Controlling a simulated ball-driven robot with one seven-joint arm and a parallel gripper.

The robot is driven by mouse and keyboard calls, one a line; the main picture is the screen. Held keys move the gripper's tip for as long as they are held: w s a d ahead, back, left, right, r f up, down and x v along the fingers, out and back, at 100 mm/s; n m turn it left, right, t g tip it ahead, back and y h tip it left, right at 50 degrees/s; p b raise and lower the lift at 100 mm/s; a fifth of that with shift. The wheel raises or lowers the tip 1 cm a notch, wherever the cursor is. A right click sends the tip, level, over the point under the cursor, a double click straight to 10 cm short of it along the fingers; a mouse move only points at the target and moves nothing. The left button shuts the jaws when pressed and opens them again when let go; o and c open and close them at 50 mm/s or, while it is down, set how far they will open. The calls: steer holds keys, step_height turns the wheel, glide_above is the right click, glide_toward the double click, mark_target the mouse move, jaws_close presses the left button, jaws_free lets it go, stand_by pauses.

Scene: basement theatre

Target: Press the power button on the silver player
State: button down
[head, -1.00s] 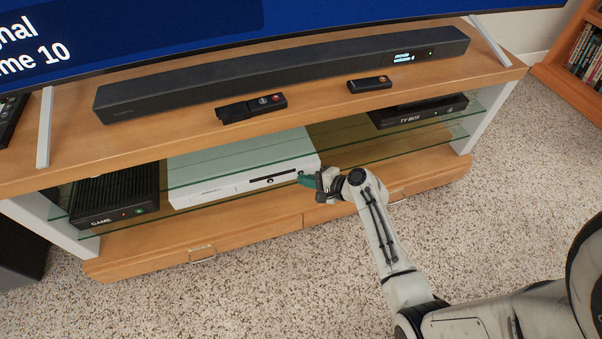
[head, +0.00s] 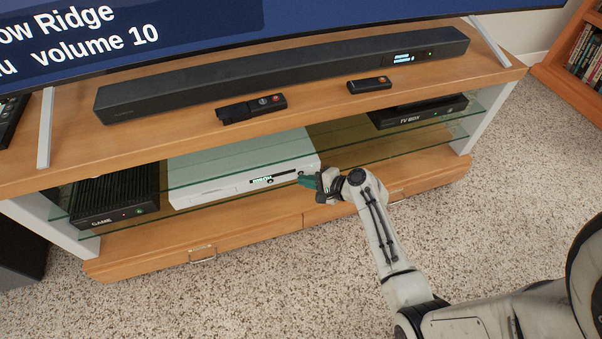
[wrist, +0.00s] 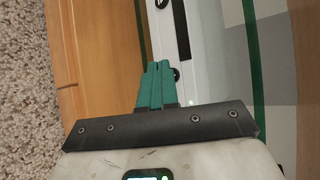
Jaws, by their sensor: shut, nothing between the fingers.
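In the wrist view, the player's pale front (wrist: 205,60) shows a dark slot and two round black controls. My gripper (head: 304,181) has its green fingers shut and empty at the right end of the player's front. In the wrist view the fingertips (wrist: 158,66) are beside the lower round control (wrist: 176,74). I cannot tell whether they touch it; which control is the power button is not readable.
A black game box (head: 115,197) stands left of the player, a TV box (head: 420,110) to the right. Carpet (head: 300,285) in front is open.

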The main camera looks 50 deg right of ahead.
steer(key=shift+s+a, duration=0.25)
steer(key=shift+s, duration=0.1)
steer(key=s+a+p, duration=0.3)
steer(key=s, duration=0.2)
steer(key=shift+a, duration=0.2)
stand_by(0.4)
steer(key=shift+s+a+p, duration=0.35)
steer(key=shift+s+a, duration=0.25)
steer(key=shift+s, duration=0.3)
stand_by(0.7)
